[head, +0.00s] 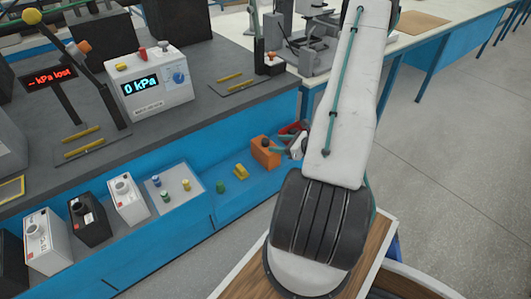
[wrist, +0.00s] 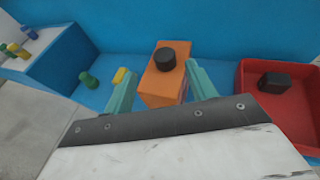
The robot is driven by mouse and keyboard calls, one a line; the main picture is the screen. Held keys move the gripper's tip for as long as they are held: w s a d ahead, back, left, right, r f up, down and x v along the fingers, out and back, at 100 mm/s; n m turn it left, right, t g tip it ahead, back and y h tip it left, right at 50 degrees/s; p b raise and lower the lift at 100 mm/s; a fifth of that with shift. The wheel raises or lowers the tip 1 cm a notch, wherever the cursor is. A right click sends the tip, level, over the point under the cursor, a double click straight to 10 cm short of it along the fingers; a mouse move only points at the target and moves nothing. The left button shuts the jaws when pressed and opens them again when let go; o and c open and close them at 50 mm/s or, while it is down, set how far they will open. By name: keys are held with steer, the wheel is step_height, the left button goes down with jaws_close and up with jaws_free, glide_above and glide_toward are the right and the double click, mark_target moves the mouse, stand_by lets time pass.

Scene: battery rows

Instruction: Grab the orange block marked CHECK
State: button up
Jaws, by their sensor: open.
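The orange block (head: 265,153) stands on the blue shelf at the front of the bench. It also shows in the wrist view (wrist: 158,87), with a black round knob (wrist: 165,58) on top. No CHECK marking can be read on it. My gripper (wrist: 160,72) is open, with one teal finger to each side of the block in the wrist view. Whether the fingers touch it cannot be told. In the head view the gripper (head: 278,145) is at the block's right side, partly hidden by my arm.
A red tray (wrist: 248,100) with a black block (wrist: 274,81) is close on the right. A yellow piece (head: 241,171) and a green peg (head: 220,187) stand to the left. A blue wall (wrist: 220,25) rises behind the block.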

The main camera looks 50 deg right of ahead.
mark_target(268, 141)
steer(key=x, duration=0.5)
steer(key=shift+w+d+f, duration=0.1)
steer(key=shift+w+d, duration=0.2)
jaws_close()
stand_by(1.1)
